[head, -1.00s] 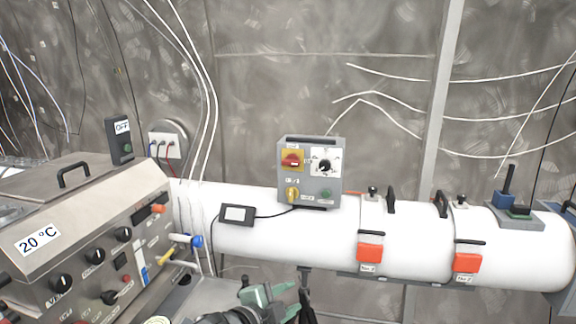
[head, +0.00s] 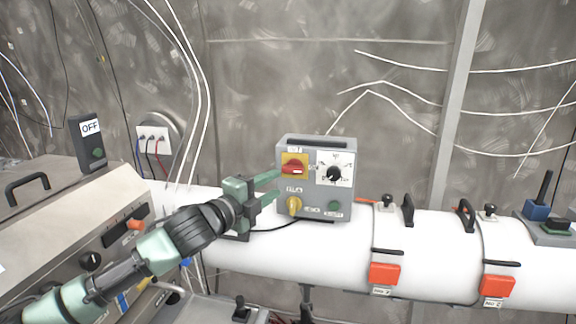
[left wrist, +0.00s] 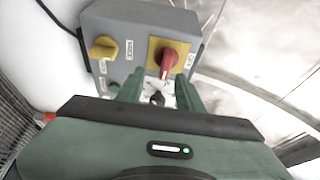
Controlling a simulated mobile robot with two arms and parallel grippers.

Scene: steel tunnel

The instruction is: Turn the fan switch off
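A grey control box (head: 310,207) stands on the white pipe. Its front has a red knob on a yellow plate (head: 293,169), a black dial on a white plate (head: 335,173), a yellow knob (head: 294,205) and a green button (head: 334,206). The small labels are unreadable, so I cannot tell which is the fan switch. My left gripper (head: 277,186) is open and empty at the box's left side, near the red knob. In the left wrist view the red knob (left wrist: 169,61) shows just beyond and between the open fingertips (left wrist: 158,88). My right gripper is not in view.
The white pipe (head: 340,250) runs below and right of the box, with orange-red latches (head: 384,274). A steel panel (head: 70,215) with knobs stands at the left. A box marked OFF (head: 90,142) stands behind it. Thin cables hang along the wall.

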